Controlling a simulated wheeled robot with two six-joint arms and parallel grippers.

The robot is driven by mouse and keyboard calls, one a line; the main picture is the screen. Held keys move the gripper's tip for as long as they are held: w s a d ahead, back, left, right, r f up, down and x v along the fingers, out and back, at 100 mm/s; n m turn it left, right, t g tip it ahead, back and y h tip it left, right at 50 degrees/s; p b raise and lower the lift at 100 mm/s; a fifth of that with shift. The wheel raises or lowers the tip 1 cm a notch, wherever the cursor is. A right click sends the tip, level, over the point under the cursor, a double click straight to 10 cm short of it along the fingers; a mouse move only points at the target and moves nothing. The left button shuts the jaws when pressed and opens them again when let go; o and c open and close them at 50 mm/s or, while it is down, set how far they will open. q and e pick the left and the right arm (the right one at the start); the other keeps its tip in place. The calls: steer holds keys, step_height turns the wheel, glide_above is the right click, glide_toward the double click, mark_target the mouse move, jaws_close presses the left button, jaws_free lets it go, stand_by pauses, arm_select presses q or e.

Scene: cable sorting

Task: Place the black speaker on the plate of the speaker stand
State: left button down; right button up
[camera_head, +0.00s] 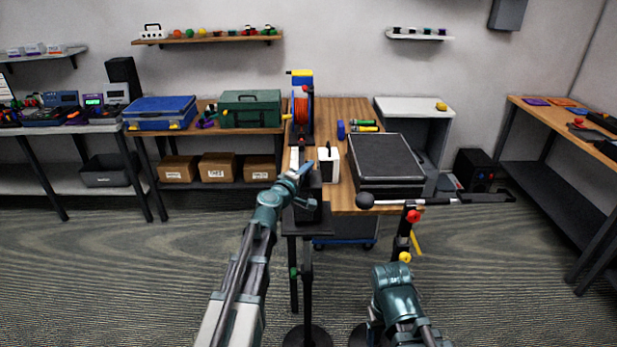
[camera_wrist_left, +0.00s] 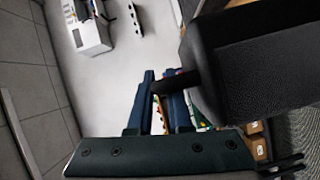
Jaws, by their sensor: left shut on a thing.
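The black speaker (camera_head: 308,203) is a dark box at my left gripper (camera_head: 302,171), above the plate of the speaker stand. In the left wrist view the speaker (camera_wrist_left: 255,60) fills the upper right, and the left gripper (camera_wrist_left: 165,95) is shut on a short black stub on its side. The speaker stand has a dark flat plate (camera_head: 320,228), a thin black pole and a round base on the floor. The speaker overlaps the plate in the head view; I cannot tell whether they touch. My right arm shows at the lower right, but its fingers do not show.
The wooden workbench (camera_head: 345,115) behind holds a cable reel (camera_head: 302,105), a white box (camera_head: 329,163) and a large black case (camera_head: 388,163). A microphone boom stand (camera_head: 411,217) stands to the right of the speaker stand. Another black speaker (camera_head: 474,170) stands on the floor.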

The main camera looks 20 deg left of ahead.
arm_select(q)
steer(key=shift+f, duration=0.35)
steer(key=shift+f+b, duration=0.2)
steer(key=shift+b, duration=0.1)
steer(key=c, duration=0.8)
jaws_free()
steer(key=shift+c, duration=0.2)
steer(key=shift+r, duration=0.15)
steer(key=shift+s+r, duration=0.1)
steer(key=shift+s, duration=0.15)
steer(key=f+p+v, duration=0.1)
steer(key=v, duration=1)
steer(key=shift+s+r, duration=0.3)
steer(key=shift+r, duration=0.1)
